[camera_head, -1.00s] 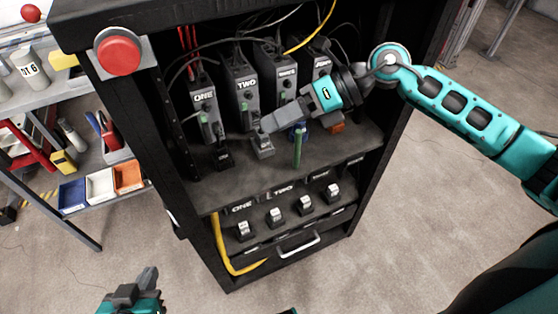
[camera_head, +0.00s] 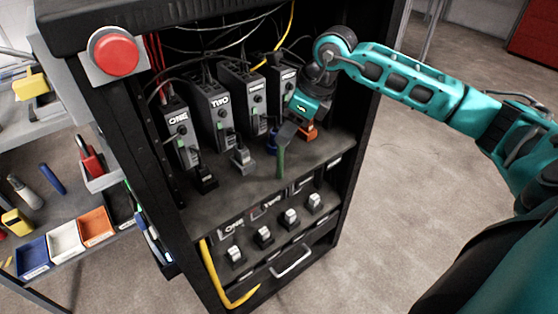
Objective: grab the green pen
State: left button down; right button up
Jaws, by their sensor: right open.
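The green pen (camera_head: 281,165) stands roughly upright near the front of the cabinet's middle shelf (camera_head: 225,193). My right gripper (camera_head: 286,136) comes in from the right and points down at the pen's top. Its grey fingers are at or just above the pen's upper end and overlap it in the picture. The jaws are open; whether they touch the pen or straddle it I cannot tell. My left gripper is out of view.
Black modules marked ONE (camera_head: 181,136) and TWO (camera_head: 213,112) stand behind, with loose cables above. Switches and a drawer handle (camera_head: 292,262) are below. A red button (camera_head: 114,51) is at upper left.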

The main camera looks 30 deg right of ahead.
notch_tip(320, 180, down, 3)
jog(key=b, duration=0.1)
send_over(277, 176)
jog(key=f, duration=0.4)
jog(key=shift+w+d+f, duration=0.15)
jog(key=shift+w+f, duration=0.05)
jog(key=shift+f, duration=0.2)
grip_shut()
